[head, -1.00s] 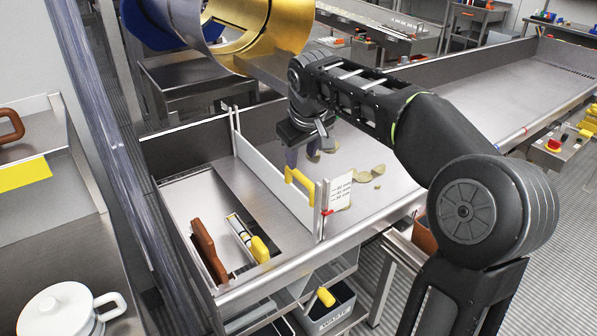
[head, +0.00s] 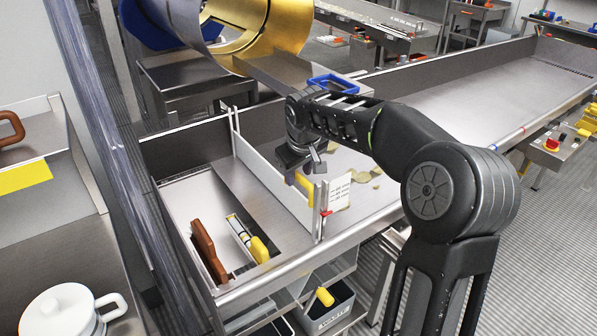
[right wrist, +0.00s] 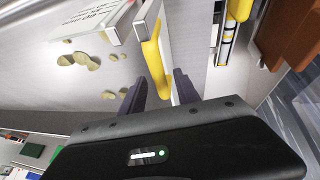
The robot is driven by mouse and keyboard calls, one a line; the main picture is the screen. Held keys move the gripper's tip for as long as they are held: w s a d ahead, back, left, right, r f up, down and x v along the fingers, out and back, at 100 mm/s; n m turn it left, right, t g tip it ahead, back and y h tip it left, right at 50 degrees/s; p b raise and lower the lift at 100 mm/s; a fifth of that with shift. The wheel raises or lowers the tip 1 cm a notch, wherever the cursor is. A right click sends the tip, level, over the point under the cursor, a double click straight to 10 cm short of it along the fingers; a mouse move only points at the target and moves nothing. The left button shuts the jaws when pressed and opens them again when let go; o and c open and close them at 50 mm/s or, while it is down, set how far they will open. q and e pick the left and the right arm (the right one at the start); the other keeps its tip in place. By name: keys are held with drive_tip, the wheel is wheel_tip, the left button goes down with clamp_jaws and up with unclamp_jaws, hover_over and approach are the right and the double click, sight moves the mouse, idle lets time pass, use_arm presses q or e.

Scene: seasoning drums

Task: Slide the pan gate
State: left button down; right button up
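The pan gate (head: 270,185) is an upright pale metal panel across the pan (head: 385,155), with a yellow handle (head: 304,187) near its front end. My right gripper (head: 302,172) is low over the gate at the handle. In the right wrist view, the right gripper's two dark fingers (right wrist: 160,90) stand apart, with the yellow handle (right wrist: 154,66) and gate edge reaching between them. I see no clear sign of them closed on it. The lower fingertips are partly hidden in the head view. My left gripper is not in view.
A white marked card (head: 340,190) stands by the gate's front end. Chips (head: 372,172) lie in the pan. A brown-handled tool (head: 207,250) and a yellow-handled tool (head: 258,248) lie in the left recess. A gold drum (head: 260,35) overhangs the back.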

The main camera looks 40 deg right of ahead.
clamp_jaws()
idle(1.2)
